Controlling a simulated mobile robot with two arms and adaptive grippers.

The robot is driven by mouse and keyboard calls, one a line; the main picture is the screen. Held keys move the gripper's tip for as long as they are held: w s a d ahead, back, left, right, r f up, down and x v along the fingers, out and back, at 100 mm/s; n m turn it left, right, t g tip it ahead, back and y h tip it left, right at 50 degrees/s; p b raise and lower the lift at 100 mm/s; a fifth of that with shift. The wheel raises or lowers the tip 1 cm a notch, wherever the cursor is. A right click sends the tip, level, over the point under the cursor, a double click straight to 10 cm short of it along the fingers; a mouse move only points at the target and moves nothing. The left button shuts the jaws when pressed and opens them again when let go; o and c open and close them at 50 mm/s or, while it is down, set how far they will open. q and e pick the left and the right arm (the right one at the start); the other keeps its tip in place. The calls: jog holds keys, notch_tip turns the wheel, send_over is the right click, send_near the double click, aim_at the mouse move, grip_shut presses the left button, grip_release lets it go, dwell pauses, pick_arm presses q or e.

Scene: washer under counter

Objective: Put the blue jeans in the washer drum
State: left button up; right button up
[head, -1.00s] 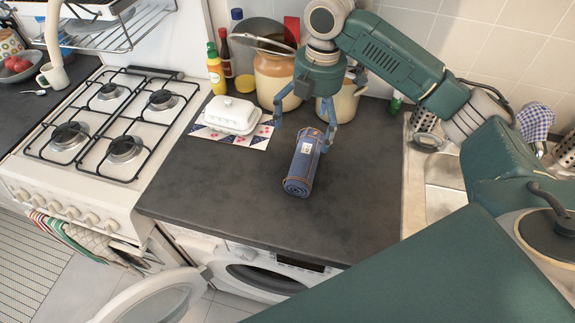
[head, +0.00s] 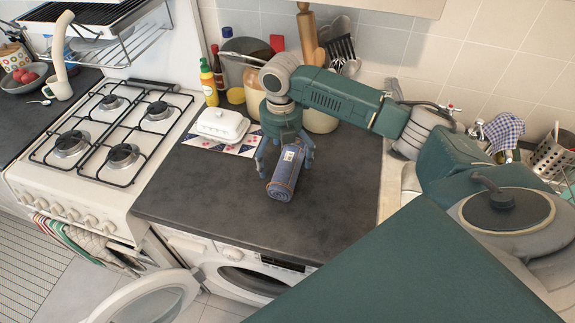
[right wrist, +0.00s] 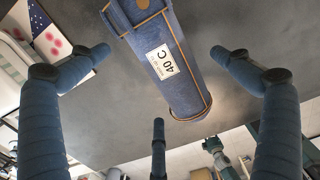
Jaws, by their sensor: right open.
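The rolled blue jeans (head: 285,178) lie on the dark counter, with a white label reading 40 C. They also show in the right wrist view (right wrist: 165,60), lying between the spread fingers. My right gripper (head: 285,172) is open over the jeans, its fingers on either side and apart from them in the wrist view (right wrist: 160,85). The washer (head: 245,270) is under the counter, and its round door (head: 150,300) stands open to the left. The drum opening (head: 245,281) shows only partly below the counter edge. My left gripper is not in view.
A white butter dish (head: 222,126) on a patterned mat (head: 240,147) is left of the gripper. Bottles, a stoneware jar and utensils stand at the back. The gas stove (head: 110,130) is left, the sink area right. The front of the counter (head: 215,210) is clear.

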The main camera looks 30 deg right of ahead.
aim_at(282, 160)
notch_tip(282, 160, down, 3)
jog(key=shift+w+d+f+p, duration=0.1)
jog(key=shift+f+p, duration=0.1)
jog(key=shift+p, duration=0.35)
jog(key=shift+f, duration=0.15)
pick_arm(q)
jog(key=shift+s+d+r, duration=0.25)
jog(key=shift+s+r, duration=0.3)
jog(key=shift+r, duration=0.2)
